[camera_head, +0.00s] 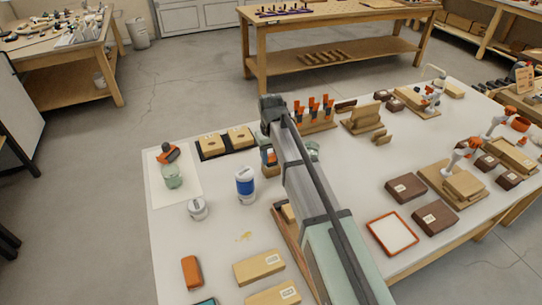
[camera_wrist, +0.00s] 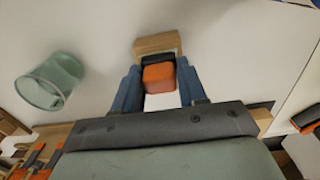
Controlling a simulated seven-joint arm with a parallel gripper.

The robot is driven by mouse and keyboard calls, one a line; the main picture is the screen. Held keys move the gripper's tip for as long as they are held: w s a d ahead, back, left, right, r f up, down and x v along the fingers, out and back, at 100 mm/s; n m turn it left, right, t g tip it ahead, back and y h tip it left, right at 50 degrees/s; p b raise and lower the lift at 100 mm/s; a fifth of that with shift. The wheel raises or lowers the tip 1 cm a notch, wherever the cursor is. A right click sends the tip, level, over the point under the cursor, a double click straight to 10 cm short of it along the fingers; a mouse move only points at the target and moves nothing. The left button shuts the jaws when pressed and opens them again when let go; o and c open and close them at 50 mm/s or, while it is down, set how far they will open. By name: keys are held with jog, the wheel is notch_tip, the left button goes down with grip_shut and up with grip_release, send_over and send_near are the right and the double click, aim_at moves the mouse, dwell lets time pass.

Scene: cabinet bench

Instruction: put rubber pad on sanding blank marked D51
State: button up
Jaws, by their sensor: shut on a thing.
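My gripper (camera_wrist: 158,72) is shut on a small orange piece (camera_wrist: 158,77) with a dark band at its far end. I take this piece to be the rubber pad. A light wooden block (camera_wrist: 157,43) lies just beyond the dark band; I cannot tell whether they touch. In the head view the orange piece (camera_head: 271,156) and wood below it show beside my arm, which partly hides them. Tan labelled blocks (camera_head: 259,267) lie at the front, and brown labelled blocks (camera_head: 406,187) at the right. The labels are too small to read, so I cannot tell which is D51.
A greenish glass (camera_head: 172,175) and an orange-black tool (camera_head: 167,153) stand on a white sheet at left. A blue-white can (camera_head: 245,184), a white jar (camera_head: 198,208) and an orange block (camera_head: 191,272) are nearby.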

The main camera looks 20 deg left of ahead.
aim_at(271, 154)
jog(key=shift+f, duration=0.15)
jog(key=o, duration=1)
jog(key=shift+o, duration=0.2)
notch_tip(271, 154, up, 12)
jog(key=shift+r, duration=0.2)
